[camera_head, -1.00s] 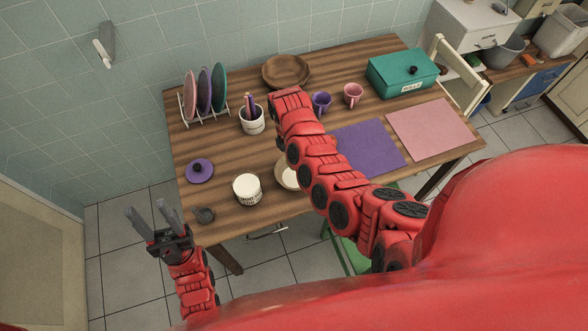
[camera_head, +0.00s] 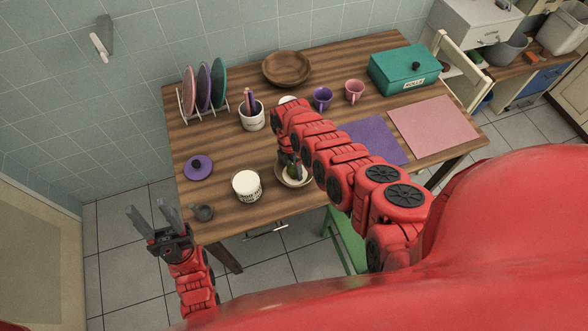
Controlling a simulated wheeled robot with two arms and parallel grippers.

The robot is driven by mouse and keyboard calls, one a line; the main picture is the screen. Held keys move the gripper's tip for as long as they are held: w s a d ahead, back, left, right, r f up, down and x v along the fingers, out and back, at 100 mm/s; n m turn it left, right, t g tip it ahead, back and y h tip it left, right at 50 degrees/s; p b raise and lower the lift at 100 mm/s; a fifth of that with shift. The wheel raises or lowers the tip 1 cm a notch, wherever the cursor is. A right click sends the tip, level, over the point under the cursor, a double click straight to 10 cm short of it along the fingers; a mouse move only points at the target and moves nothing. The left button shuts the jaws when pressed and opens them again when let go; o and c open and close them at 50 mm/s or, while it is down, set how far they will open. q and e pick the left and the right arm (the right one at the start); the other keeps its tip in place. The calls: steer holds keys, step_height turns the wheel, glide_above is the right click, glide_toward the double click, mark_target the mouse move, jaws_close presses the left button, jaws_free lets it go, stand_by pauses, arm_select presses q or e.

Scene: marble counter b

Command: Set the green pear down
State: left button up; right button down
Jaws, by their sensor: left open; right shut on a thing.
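The green pear (camera_head: 293,173) is a small green patch at the tip of my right gripper (camera_head: 288,164), mostly hidden by the gripper and arm. My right gripper points down and is shut on the pear over a cream bowl (camera_head: 283,180) near the table's front edge. I cannot tell whether the pear touches the bowl. My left gripper (camera_head: 153,222) is open and empty, off the table's front left corner.
A white canister (camera_head: 247,187) stands just left of the bowl, with a small grey cup (camera_head: 203,213) and purple lid (camera_head: 199,168) further left. A utensil pot (camera_head: 253,119), plate rack (camera_head: 187,109), purple mug (camera_head: 322,98) and wooden bowl (camera_head: 287,67) stand farther back.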

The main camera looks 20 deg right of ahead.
steer(key=shift+c, duration=2.1)
jaws_free()
steer(key=shift+f, duration=0.1)
